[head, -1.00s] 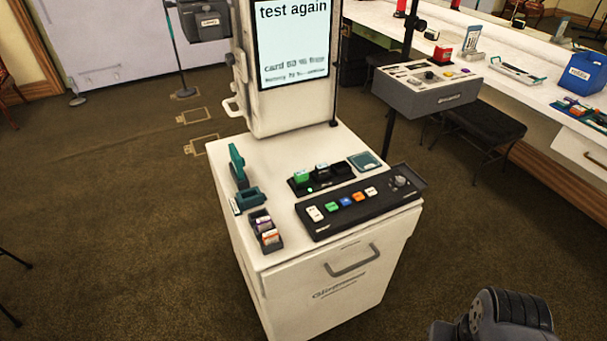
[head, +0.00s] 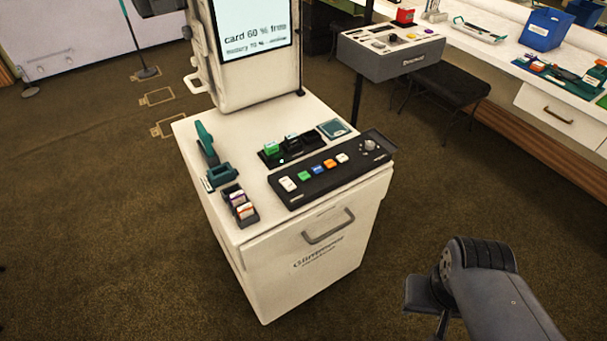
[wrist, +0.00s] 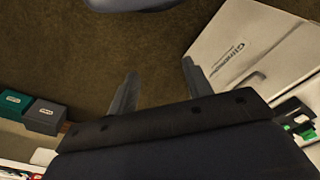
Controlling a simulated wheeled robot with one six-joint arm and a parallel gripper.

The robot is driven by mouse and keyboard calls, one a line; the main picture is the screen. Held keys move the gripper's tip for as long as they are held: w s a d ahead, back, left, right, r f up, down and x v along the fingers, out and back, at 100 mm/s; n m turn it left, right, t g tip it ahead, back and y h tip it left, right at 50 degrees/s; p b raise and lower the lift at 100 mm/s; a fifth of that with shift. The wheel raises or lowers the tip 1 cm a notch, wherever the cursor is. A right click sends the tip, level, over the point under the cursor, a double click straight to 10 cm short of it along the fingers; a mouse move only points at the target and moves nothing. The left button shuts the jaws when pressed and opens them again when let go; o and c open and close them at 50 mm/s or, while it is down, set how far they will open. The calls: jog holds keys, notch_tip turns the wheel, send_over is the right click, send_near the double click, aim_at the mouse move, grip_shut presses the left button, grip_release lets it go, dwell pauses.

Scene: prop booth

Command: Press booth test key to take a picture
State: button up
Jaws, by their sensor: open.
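The white booth cabinet (head: 300,270) stands in the middle of the head view. On its top, the black key panel (head: 330,180) carries a row of white, green, blue, orange and white keys and a round knob; the key labels are too small to read. The screen (head: 247,30) above shows "card 60 % free", its top cut off. My gripper (wrist: 158,80) is open and empty in the wrist view, over carpet, with the cabinet (wrist: 235,60) to its right. My arm is at lower right in the head view, apart from the cabinet and keys.
A teal stapler-like tool (head: 207,145), a small card box (head: 240,206) and a black holder with a green block (head: 271,148) share the cabinet top. A grey stand box (head: 390,62) and a long counter (head: 560,100) are at right. Carpet is clear in front.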

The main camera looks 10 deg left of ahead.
grip_shut()
dwell(0.3)
dwell(1.2)
